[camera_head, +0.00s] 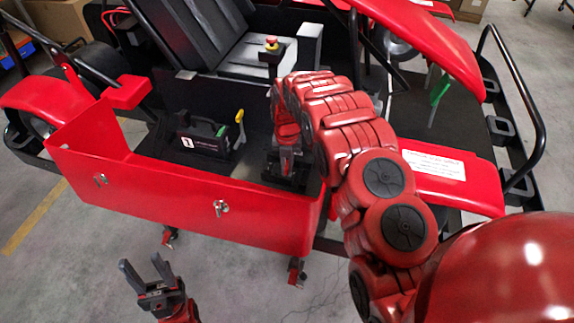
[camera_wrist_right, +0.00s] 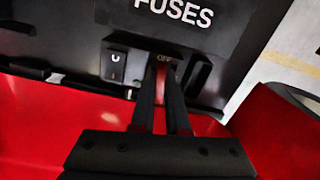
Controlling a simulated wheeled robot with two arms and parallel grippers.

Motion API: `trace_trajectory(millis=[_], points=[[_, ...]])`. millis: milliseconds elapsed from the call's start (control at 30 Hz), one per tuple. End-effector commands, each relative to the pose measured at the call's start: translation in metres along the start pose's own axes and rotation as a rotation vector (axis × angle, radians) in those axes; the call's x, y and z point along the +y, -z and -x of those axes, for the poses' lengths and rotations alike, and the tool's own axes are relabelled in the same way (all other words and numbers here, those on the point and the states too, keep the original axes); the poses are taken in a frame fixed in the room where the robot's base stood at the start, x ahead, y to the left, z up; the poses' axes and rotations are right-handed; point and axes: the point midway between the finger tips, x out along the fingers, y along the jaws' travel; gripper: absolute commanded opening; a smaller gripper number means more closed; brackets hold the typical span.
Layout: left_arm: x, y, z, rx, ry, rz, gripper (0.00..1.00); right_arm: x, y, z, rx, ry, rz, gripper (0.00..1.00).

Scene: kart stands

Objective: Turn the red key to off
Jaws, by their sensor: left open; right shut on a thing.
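The red key (camera_wrist_right: 159,73) shows in the right wrist view as a narrow red piece between my fingers, at a black panel (camera_wrist_right: 215,30) marked "FUSES". A small label that seems to read "OFF" shows just above it. My right gripper (camera_wrist_right: 165,90) is shut on the key; the fingers hide most of it, so I cannot tell its exact angle. In the head view my right gripper (camera_head: 287,160) points down at a black box inside the red kart, and the key is hidden there. My left gripper (camera_head: 147,272) is open and empty, in front of the kart's red side panel.
A black rocker switch (camera_wrist_right: 115,65) sits left of the key. In the head view, a black box (camera_head: 205,138) with a yellow-tipped lever (camera_head: 239,117) stands to the left, and a red emergency button (camera_head: 271,43) stands behind. The red side panel (camera_head: 185,200) walls the front.

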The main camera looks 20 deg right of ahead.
Motion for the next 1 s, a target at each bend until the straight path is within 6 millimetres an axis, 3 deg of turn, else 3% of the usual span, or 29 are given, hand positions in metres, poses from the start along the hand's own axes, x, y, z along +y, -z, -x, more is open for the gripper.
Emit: trace_trajectory(millis=[67, 100, 267, 633, 833, 867, 900, 1000], points=[[0.000, 0.000, 0.000, 0.000, 0.000, 0.000, 0.50, 0.000, 0.000, 0.000, -0.001, 0.001, -0.001, 0.00], [0.000, 0.000, 0.000, 0.000, 0.000, 0.000, 0.50, 0.000, 0.000, 0.000, -0.001, 0.000, -0.001, 0.18], [0.000, 0.000, 0.000, 0.000, 0.000, 0.000, 0.50, 0.000, 0.000, 0.000, -0.001, 0.000, -0.002, 0.47], [0.000, 0.000, 0.001, 0.000, 0.000, 0.000, 0.50, 0.000, -0.001, 0.003, -0.002, 0.000, -0.002, 0.48], [0.001, -0.002, 0.009, 0.000, 0.000, 0.000, 0.50, 0.001, -0.002, 0.027, -0.006, -0.002, -0.003, 0.48], [0.000, -0.001, 0.004, 0.000, 0.000, 0.000, 0.50, 0.001, -0.002, 0.037, -0.005, -0.001, -0.003, 0.48], [-0.001, 0.003, -0.015, -0.001, 0.000, 0.000, 0.50, 0.000, -0.001, 0.054, -0.003, -0.001, -0.002, 0.48], [-0.002, 0.006, -0.037, 0.001, 0.000, 0.000, 0.50, 0.000, -0.001, 0.075, -0.002, 0.000, -0.002, 0.48]])
